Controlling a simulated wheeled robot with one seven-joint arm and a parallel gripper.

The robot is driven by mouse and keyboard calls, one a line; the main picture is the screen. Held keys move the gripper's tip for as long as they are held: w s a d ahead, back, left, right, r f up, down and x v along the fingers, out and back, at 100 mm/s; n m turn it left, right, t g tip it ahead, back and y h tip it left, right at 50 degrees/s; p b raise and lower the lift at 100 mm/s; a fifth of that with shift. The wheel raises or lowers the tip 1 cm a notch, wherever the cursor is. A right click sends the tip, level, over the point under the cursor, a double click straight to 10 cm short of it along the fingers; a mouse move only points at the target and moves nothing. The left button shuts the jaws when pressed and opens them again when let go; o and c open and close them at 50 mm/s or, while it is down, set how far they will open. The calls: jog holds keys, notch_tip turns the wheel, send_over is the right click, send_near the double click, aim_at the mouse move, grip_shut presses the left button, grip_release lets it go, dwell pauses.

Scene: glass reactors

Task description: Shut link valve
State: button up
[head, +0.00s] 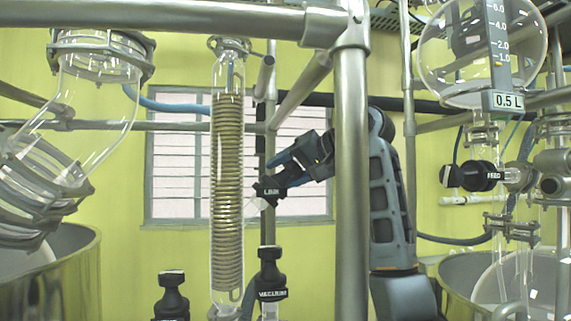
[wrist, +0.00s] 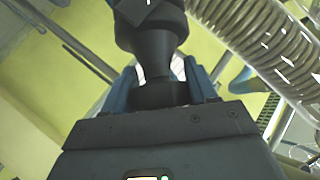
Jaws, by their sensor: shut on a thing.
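The link valve's black knob (head: 268,191) carries a white label that seems to read LINK. It is just right of the glass coil condenser in the head view. My gripper (head: 284,170) reaches it from the right, its blue fingers at the knob. The valve body behind the knob is mostly hidden, and I cannot tell how far the valve is turned.
The coil condenser (head: 228,190) stands close left of the knob; its coil also shows in the wrist view (wrist: 262,40). The VACUUM valve (head: 271,275) is below. A thick steel post (head: 351,190) stands in front of my arm. The FEED valve (head: 480,176) is at right.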

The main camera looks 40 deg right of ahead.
jog(key=m+g+h, duration=0.1)
jog(key=m, duration=0.1)
jog(key=m+g+h, duration=0.1)
jog(key=m, duration=0.1)
jog(key=shift+s+d+f+h, duration=0.1)
jog(key=shift+d+h, duration=0.05)
jog(key=shift+h, duration=0.15)
jog(key=shift+f+m+g+h, duration=0.1)
jog(key=shift+m+g+h, duration=0.2)
jog(key=shift+m+g, duration=0.55)
jog(key=shift+m, duration=0.25)
jog(key=o, duration=1)
jog(key=shift+c, duration=0.2)
jog(key=shift+s+d+r, duration=0.1)
jog(key=shift+s+r, duration=0.25)
jog(key=shift+s, duration=0.05)
jog(key=v, duration=0.6)
jog(key=shift+s+r, duration=0.15)
jog(key=shift+s, duration=0.15)
